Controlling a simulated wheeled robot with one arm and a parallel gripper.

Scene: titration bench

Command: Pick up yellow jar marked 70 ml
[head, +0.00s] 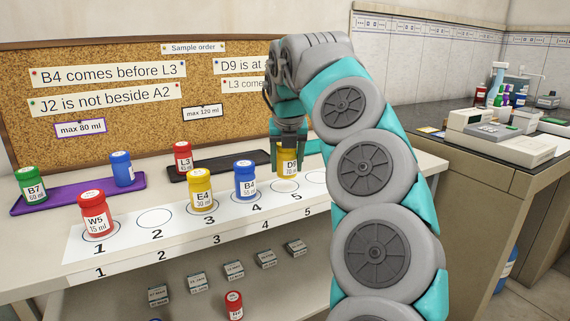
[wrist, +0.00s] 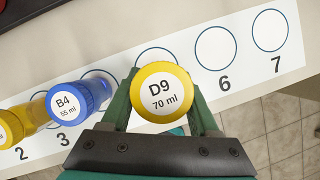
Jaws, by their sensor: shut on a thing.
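The yellow jar marked D9, 70 ml (wrist: 163,96) is between the green fingers of my gripper (wrist: 163,105) in the wrist view, its lid facing the camera. In the head view my gripper (head: 289,135) points down from above, shut on the yellow jar (head: 288,163). The jar is at spot 5 of the white numbered strip. I cannot tell whether its base touches the strip. My arm hides spots to its right.
Red W5 (head: 96,214) stands on spot 1, yellow E4 (head: 200,190) on spot 3, blue B4 (head: 246,181) on spot 4. Spot 2 (head: 154,218) is empty. A purple tray (head: 70,196) and a black tray (head: 220,163) lie behind. Spots 6 (wrist: 216,48) and 7 (wrist: 270,30) are empty.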

